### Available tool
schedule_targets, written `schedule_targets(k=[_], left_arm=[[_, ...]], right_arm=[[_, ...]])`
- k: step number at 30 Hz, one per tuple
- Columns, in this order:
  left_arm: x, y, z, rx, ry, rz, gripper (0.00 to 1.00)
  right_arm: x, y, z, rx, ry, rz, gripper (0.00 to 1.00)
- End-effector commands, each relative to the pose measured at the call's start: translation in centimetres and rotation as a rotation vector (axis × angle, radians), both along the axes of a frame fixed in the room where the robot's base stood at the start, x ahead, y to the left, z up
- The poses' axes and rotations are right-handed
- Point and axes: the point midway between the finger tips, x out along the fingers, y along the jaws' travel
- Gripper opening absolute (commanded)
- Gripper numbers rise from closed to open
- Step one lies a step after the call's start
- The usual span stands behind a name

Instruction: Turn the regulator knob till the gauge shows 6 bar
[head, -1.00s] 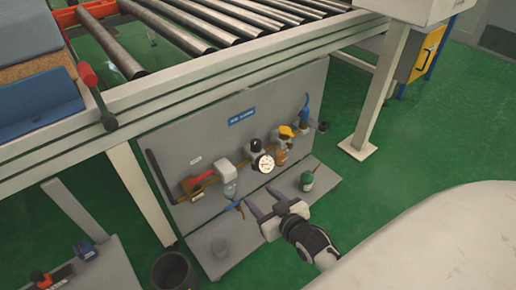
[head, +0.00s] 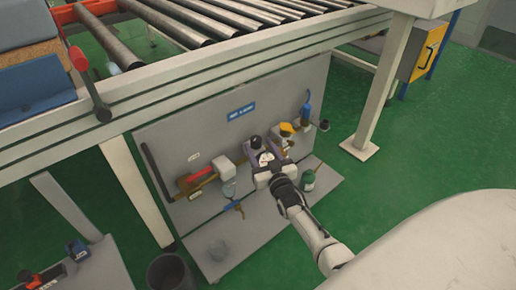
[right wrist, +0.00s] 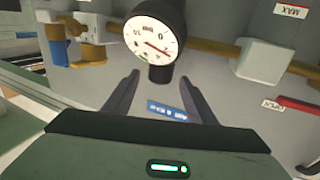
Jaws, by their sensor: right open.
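The regulator's black knob (head: 256,142) sits above the gauge on the grey panel. In the right wrist view, which is upside down, the knob (right wrist: 160,73) shows below the gauge. The round white gauge (right wrist: 153,38) has a red needle; I cannot tell its exact reading. In the head view, my right gripper partly hides the gauge (head: 265,158). My right gripper (right wrist: 160,79) is open, its dark fingers apart, one on each side of the knob in the picture. I cannot tell whether they touch it. My left gripper is not in view.
The panel also bears a red lever (head: 200,177), a yellow part (head: 286,129) and a blue part (head: 306,110). A green bottle (head: 308,181) stands right of my gripper on the lower shelf. The roller conveyor (head: 200,70) runs above. A dark bin (head: 170,272) stands on the floor.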

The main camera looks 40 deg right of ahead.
Motion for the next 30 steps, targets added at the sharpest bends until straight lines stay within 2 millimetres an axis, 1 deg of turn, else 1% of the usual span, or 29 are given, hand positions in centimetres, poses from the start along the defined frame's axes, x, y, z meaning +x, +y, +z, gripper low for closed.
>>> schedule_targets(k=[1,3,6,15,22,23,26,30], left_arm=[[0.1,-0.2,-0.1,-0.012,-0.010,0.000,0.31],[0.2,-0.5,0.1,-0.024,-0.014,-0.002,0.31],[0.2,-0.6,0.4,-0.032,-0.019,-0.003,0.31],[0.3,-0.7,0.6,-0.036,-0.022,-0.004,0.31],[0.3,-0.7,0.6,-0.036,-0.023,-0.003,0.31],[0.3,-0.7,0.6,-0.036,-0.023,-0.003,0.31],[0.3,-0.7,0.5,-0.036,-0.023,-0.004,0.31],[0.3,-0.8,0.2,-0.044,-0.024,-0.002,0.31]], right_arm=[[0.8,-0.2,-0.3,0.000,-0.001,0.000,0.51],[1.4,-0.4,-0.2,0.000,-0.001,0.000,0.51],[1.9,-0.5,-0.2,-0.001,0.001,0.000,0.51],[2.1,-0.6,0.0,-0.001,0.002,0.000,0.51],[2.1,-0.6,0.0,-0.001,0.001,0.000,0.12],[2.1,-0.5,0.0,-0.001,0.001,0.000,0.10],[2.2,-0.5,0.0,0.001,0.000,-0.006,0.10],[2.3,-0.2,0.0,0.007,-0.009,-0.063,0.10]])
